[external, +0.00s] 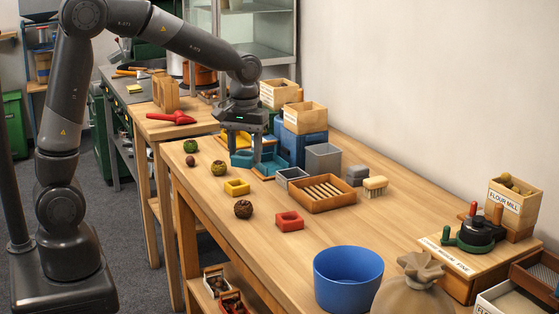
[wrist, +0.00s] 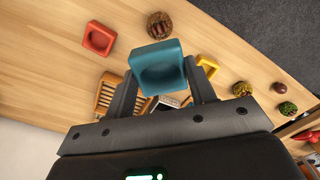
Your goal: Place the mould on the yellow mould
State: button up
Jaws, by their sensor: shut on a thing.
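My gripper (wrist: 157,88) is shut on a teal mould (wrist: 157,62), a square block with a round hollow, held between the two fingertips. In the external view the teal mould (external: 243,159) is at the fingertips of my gripper (external: 245,150), near the blue crates. I cannot tell its exact height above the table. The yellow mould (external: 236,187) lies on the table, nearer the camera than my gripper. In the wrist view the yellow mould (wrist: 208,65) shows just right of the teal one, partly behind a finger. A red mould (external: 289,221) lies apart on the table.
A slatted wooden tray (external: 322,205), a brush (external: 375,184) and grey bins (external: 323,158) stand to the right. Chestnuts and burrs (external: 243,209) lie along the left edge. A blue bowl (external: 347,278) stands in front.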

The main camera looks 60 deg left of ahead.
jog(key=shift+s+a+n, duration=0.2)
jog(key=shift+a+n, duration=0.1)
jog(key=shift+a, duration=0.75)
send_over(237, 183)
notch_tip(237, 183, down, 7)
jog(key=shift+d+r, duration=0.1)
jog(key=shift+r, duration=0.05)
jog(key=shift+f, duration=2.05)
jog(key=shift+f, duration=0.15)
jog(key=o, duration=1)
